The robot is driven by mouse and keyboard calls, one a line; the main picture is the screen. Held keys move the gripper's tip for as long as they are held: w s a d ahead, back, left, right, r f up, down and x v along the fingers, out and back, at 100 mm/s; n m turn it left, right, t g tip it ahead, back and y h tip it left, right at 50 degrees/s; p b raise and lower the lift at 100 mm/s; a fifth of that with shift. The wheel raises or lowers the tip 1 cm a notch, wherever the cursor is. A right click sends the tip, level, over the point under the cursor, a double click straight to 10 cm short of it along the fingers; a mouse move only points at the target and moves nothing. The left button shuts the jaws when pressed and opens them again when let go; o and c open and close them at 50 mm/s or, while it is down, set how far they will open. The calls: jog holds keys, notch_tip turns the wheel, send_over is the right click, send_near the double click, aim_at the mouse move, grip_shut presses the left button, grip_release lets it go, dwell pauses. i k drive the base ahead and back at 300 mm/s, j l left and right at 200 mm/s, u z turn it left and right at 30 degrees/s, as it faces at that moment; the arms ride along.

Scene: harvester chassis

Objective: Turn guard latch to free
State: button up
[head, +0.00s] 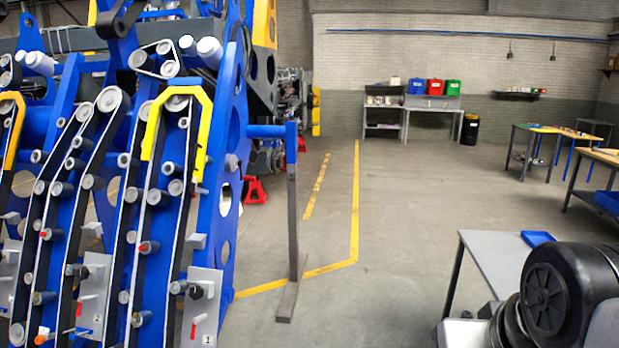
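The blue harvester chassis (225,200) fills the left of the head view, with black belts running down its front between rollers. A grey plate marked 1 (207,290) sits low on its right side and carries a black knob (196,292) and a small red-tipped lever (197,325). A similar plate marked 2 (97,285) with a red lever (86,304) is further left. A bent yellow guard (205,105) covers the upper belt run. I cannot tell which part is the guard latch or how it is set. My gripper is not in view.
A grey upright post on a flat foot (285,305) stands just right of the chassis, with a blue arm joining it. A grey table (490,255) with a blue tray (538,238) is at lower right, partly behind my black arm links. The middle floor is clear.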

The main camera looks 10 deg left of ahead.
aim_at(192, 188)
jog(key=i+j+u, duration=0.4)
jog(key=i+j, duration=0.4)
jog(key=j, duration=0.35)
jog(key=i+j+u, duration=0.35)
jog(key=i+j, duration=0.55)
